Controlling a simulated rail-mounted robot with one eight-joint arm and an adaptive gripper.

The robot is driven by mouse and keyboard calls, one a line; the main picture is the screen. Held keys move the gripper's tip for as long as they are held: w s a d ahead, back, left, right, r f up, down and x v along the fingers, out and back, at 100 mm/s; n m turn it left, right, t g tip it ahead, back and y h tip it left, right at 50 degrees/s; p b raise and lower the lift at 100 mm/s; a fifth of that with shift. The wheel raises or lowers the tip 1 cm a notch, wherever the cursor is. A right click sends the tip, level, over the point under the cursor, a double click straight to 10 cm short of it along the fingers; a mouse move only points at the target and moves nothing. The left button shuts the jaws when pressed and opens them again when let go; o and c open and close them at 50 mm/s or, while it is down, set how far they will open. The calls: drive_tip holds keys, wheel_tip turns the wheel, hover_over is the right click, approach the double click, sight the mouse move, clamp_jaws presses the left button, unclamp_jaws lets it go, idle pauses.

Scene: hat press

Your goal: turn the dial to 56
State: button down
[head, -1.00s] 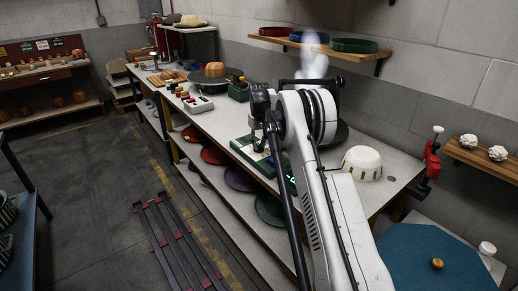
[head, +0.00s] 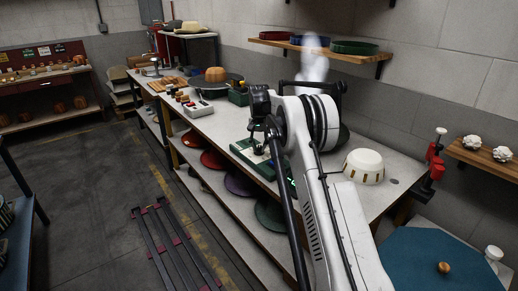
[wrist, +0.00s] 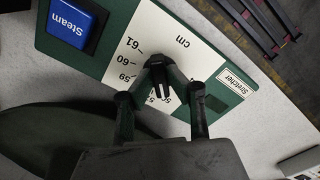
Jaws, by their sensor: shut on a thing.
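The dial is on a green stretcher box, seen in the wrist view with its white "cm" scale (wrist: 180,38) and a "Stretcher" label. Marks 61, 60 and 59 are readable; lower numbers are partly covered by my fingers. My gripper (wrist: 158,66) is shut on the dial's black knob (wrist: 158,90), its two fingers meeting around it. Where the pointer stands I cannot tell. A blue "Steam" button (wrist: 70,25) is on the same box. In the head view the green box (head: 243,151) lies on the bench, partly behind my arm.
A white hat form (head: 363,166) stands on the bench right of my arm. A control box with buttons (head: 198,107) and a brown hat block (head: 215,75) are farther along. A wall shelf (head: 320,48) hangs behind. Colored hats rest on the lower shelf.

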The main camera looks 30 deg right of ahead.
sight(259, 148)
idle(0.4)
drive_tip(key=c, duration=1.7)
unclamp_jaws()
wheel_tip(259, 148, up, 12)
drive_tip(key=shift+r, duration=0.1)
